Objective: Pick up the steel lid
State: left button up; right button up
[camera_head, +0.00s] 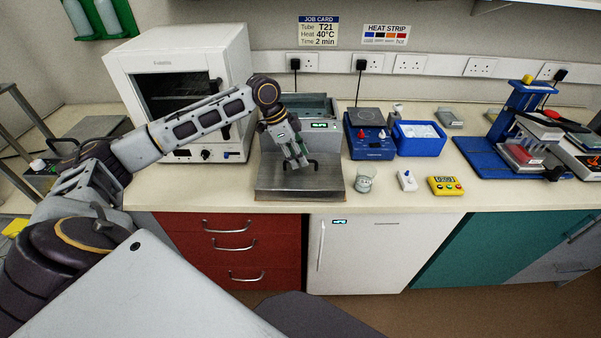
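The steel lid (270,184) is a flat grey metal piece with a dark handle (313,164) on top. It is at the front of the bench, in front of the steel water bath (318,126) with its small green display. My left arm reaches in from the left, and my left gripper (297,162) points down at the lid's handle, its fingertips overlapping the handle in the picture. The fingers hide part of the handle, and I cannot tell whether they are closed on it. My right gripper is not in view.
A white oven (180,50) stands left of the bath. A glass beaker (365,180) is close to the lid's right, then a white device (407,181) and a yellow timer (443,185). A blue heater unit (369,151) and blue tub (419,150) stand behind them.

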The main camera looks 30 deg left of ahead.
aim_at(300, 170)
pick_arm(q)
jog(key=shift+x, duration=1.35)
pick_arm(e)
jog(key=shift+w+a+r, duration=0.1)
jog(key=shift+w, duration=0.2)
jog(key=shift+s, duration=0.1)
pick_arm(q)
jog(key=shift+a, duration=0.1)
jog(key=shift+c, duration=0.9)
jog(key=c, duration=0.5)
grip_shut()
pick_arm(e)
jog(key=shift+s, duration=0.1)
